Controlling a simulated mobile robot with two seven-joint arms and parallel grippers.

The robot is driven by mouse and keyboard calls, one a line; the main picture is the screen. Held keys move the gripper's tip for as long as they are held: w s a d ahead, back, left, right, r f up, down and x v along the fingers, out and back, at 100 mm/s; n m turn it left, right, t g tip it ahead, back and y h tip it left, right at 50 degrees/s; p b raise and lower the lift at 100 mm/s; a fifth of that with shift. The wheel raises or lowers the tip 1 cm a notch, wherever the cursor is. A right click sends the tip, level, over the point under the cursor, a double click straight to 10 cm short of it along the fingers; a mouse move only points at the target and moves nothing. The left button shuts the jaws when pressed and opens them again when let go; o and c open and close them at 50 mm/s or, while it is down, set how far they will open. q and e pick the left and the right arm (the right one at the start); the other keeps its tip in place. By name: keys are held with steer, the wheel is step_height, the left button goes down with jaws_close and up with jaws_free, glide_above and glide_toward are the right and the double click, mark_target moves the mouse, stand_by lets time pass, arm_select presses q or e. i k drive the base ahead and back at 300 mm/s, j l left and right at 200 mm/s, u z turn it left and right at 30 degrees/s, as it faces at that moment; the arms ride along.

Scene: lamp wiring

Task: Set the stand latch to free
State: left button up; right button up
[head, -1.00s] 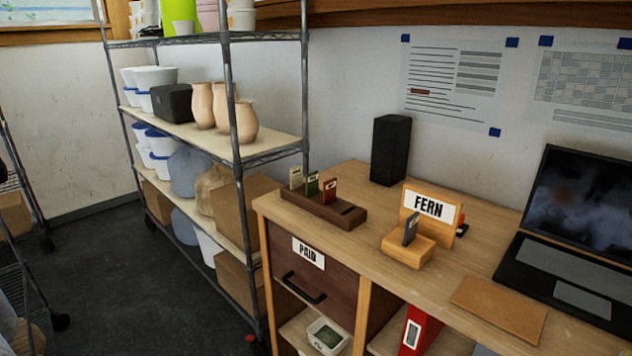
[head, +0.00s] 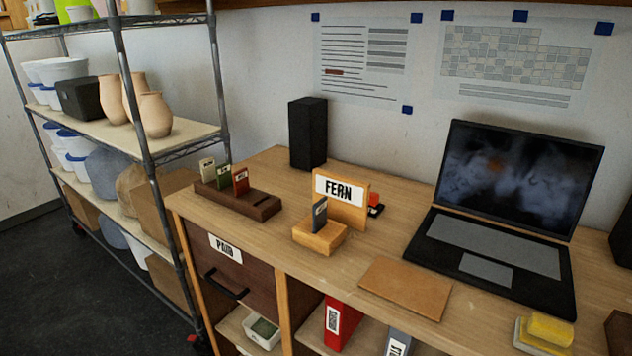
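A light wooden stand (head: 319,238) with an upright back board sits on the desk in the head view. The board carries a white label (head: 341,188) reading FERN. A dark grey card-like piece (head: 319,213) stands in the block in front of the board. A small red and black part (head: 375,204) shows just right of the board, partly hidden behind it. I cannot tell whether it is the stand's latch, or how it is set. Neither of my grippers is in view.
A dark wooden rack (head: 237,202) with several tagged pieces stands left of the stand. A black speaker (head: 307,133) is behind, an open laptop (head: 495,232) to the right, a brown pad (head: 406,288) in front. A metal shelf (head: 110,125) stands left of the desk.

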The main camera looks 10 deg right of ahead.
mark_target(374, 199)
steer(key=l, duration=0.4)
steer(key=i+l, duration=0.15)
steer(key=l, duration=0.7)
steer(key=i, duration=0.05)
